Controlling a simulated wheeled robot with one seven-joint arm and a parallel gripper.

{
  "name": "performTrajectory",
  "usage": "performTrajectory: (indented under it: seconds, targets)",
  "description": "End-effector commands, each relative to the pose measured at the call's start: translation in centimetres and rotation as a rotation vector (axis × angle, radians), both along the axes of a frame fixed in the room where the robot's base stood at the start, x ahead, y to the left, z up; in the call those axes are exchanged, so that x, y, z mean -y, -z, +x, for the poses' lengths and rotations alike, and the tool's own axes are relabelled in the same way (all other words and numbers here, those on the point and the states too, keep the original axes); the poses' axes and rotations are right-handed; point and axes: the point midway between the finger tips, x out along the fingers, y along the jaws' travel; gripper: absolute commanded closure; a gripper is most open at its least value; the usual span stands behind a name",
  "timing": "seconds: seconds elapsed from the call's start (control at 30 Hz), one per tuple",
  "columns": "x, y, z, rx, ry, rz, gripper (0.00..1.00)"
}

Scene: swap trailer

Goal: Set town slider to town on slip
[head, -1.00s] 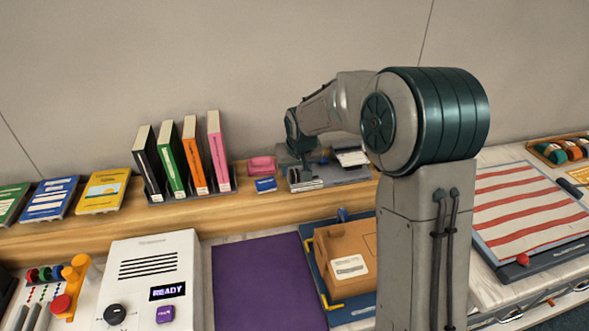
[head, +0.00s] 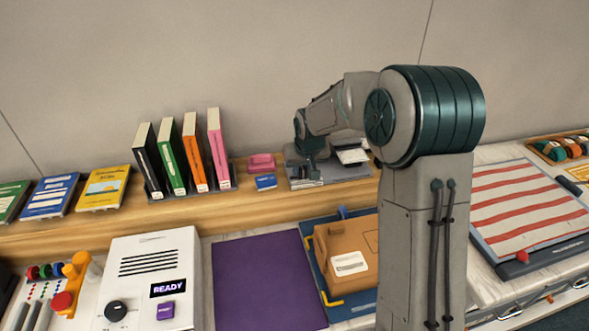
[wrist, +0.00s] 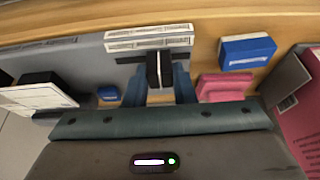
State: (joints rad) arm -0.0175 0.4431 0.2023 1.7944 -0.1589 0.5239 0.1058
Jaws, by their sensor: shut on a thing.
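The town slider's black knob (wrist: 159,68) stands in a dark slot in the wrist view. My gripper (wrist: 160,84) is shut on the knob, with a blue-grey finger on each side. In the head view my gripper (head: 309,170) is low over the left half of the grey device (head: 345,175) on the wooden shelf. A white label strip (wrist: 148,38) with printed lines runs along the slot; its town names are too small to read. A white slip (head: 352,156) lies on the device's right part and shows in the wrist view (wrist: 42,97); its text is unreadable.
A small blue box (head: 266,182) and a pink object (head: 261,163) sit left of the device. Several upright books (head: 190,165) stand farther left. A brown parcel (head: 350,250) and a purple mat (head: 268,280) lie on the lower counter.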

Motion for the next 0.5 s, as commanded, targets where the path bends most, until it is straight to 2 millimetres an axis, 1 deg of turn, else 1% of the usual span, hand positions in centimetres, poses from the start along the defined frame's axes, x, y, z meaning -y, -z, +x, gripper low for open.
performTrajectory:
  seconds: [0.03, 0.1, 0.2, 0.3, 0.5]
  targets:
    - [1.2, 0.1, 0.3, 0.001, 0.007, 0.0, 1.0]
    - [2.4, 0.1, 0.5, 0.001, 0.005, 0.0, 1.0]
    - [3.6, 0.0, 0.7, 0.001, 0.004, 0.001, 1.0]
    - [4.1, 0.0, 0.8, 0.0, 0.001, -0.001, 1.0]
    - [4.3, 0.0, 0.8, 0.0, 0.002, -0.002, 1.0]
